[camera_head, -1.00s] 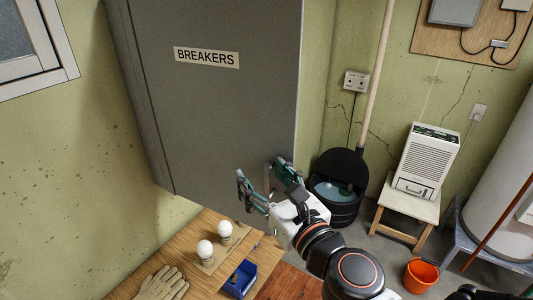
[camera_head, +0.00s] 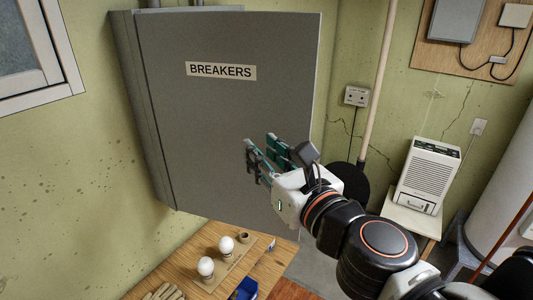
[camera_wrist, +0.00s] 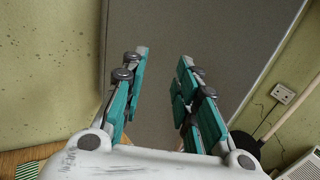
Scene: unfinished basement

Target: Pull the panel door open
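The grey panel door (camera_head: 220,120) carries a "BREAKERS" label (camera_head: 221,71) and fills the upper middle of the head view. It also fills the middle of the wrist view (camera_wrist: 162,110). I cannot tell for certain whether it stands slightly ajar. My gripper (camera_head: 262,146) is in front of the lower right part of the door, left of its right edge. In the wrist view its two teal fingers (camera_wrist: 163,60) are spread, with only grey door surface showing between them. No handle is visible, and I cannot tell whether the fingertips touch the door.
Below the door, a wooden bench (camera_head: 185,252) holds white bulbs (camera_head: 226,244), a blue bin (camera_head: 243,289) and gloves (camera_head: 162,292). Right of the door are a wall outlet (camera_head: 356,95), a pale pipe (camera_head: 378,85) and a white dehumidifier (camera_head: 428,175) on a stool.

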